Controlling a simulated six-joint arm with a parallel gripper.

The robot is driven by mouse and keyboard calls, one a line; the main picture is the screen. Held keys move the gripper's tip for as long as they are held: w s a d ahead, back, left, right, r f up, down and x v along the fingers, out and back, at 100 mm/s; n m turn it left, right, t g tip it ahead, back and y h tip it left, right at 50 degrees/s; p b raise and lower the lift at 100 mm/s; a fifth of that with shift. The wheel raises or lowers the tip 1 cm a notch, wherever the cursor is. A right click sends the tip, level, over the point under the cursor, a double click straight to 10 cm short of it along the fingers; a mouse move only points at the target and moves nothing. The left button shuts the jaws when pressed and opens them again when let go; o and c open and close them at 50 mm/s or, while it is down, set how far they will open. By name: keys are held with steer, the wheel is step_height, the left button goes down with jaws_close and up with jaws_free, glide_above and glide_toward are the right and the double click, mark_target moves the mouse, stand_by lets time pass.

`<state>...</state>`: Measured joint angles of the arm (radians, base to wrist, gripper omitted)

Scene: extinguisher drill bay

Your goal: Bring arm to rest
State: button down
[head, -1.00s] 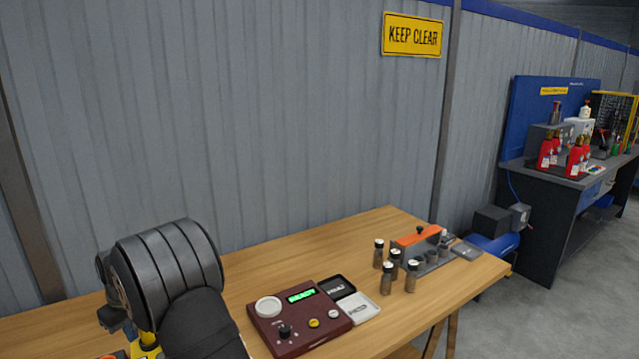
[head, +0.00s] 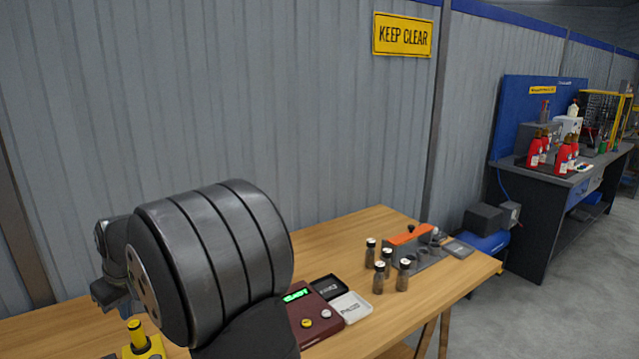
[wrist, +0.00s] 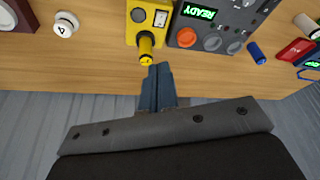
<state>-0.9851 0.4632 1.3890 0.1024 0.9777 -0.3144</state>
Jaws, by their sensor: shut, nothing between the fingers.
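My gripper (wrist: 159,72) shows in the wrist view with its two blue-grey fingers together and nothing between them. Its tips appear just beside the end of a yellow plunger (wrist: 146,46) on a yellow box (wrist: 136,20). I cannot tell whether they touch. In the head view my arm's large dark joint fills the lower left and hides part of the bench. The yellow box (head: 144,346) shows there at the bottom edge, close to my wrist.
The wooden bench (head: 365,225) carries a maroon tester (head: 318,316), black and white trays (head: 350,307), several small dark bottles (head: 378,278) and an orange-topped grey fixture (head: 408,236). In the wrist view a grey READY box (wrist: 220,25) and a blue cylinder (wrist: 257,53) lie close right.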

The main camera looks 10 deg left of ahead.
steer(key=shift+y, duration=0.4)
steer(key=shift+s+d+r, duration=0.35)
steer(key=shift+d+r, duration=0.5)
steer(key=shift+s+d+r, duration=0.35)
steer(key=shift+d+r, duration=0.45)
steer(key=shift+r, duration=0.05)
